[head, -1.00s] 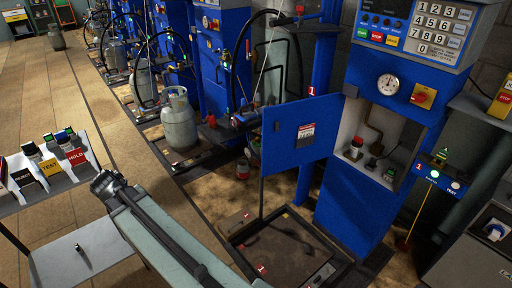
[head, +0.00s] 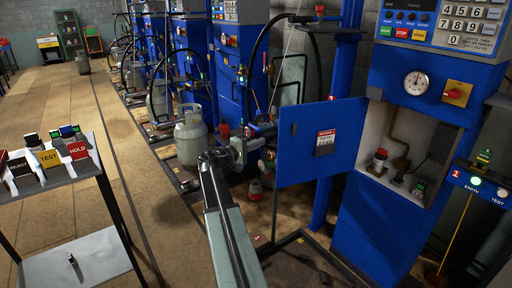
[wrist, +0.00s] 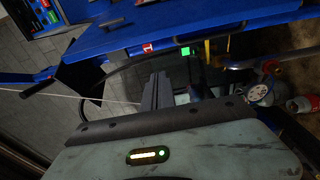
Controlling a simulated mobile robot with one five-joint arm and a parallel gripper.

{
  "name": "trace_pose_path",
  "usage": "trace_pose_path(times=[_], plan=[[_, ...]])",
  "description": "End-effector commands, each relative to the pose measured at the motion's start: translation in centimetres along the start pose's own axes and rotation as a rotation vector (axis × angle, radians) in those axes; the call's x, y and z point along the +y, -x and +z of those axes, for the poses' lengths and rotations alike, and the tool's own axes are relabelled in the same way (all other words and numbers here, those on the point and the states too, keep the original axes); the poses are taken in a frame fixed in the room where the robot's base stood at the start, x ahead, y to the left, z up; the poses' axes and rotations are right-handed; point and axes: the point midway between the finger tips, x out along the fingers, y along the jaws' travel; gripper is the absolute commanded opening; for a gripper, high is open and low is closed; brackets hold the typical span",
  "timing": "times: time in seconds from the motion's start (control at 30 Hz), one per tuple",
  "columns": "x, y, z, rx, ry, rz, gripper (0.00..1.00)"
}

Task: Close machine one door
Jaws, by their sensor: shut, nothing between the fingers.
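Machine one (head: 345,222) is a blue cabinet at the right with a keypad and a round dial. Its blue door (head: 310,145), with a red and white label, stands swung open to the left. The compartment (head: 405,160) behind it is exposed. My gripper (head: 222,152) is left of the door and apart from it in the head picture. The fingers show shut and empty in the wrist view (wrist: 158,88). There, a blue surface (wrist: 205,22) with a red "1" tag lies beyond them; I cannot tell whether it is the door.
A grey gas cylinder (head: 190,138) stands behind my gripper at the left. A metal floor frame (head: 310,258) lies in front of machine one. A shelf (head: 55,180) with test and hold blocks is at the left. The tiled floor (head: 90,110) between is mostly clear.

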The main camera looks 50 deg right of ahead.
Motion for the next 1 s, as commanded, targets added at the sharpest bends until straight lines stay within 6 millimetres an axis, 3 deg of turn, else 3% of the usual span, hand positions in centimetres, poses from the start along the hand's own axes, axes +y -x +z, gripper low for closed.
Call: trace_pose_path(times=[0.2,0.3,0.5,1.0], plan=[[0.0,-5.0,-0.1,-0.003,0.000,-0.001,0.00],[0.0,-4.1,2.0,0.000,0.000,-0.001,0.00],[-0.1,-3.5,3.7,-0.001,0.000,-0.001,0.00],[-0.1,-3.4,3.9,0.004,-0.001,-0.001,0.00]])
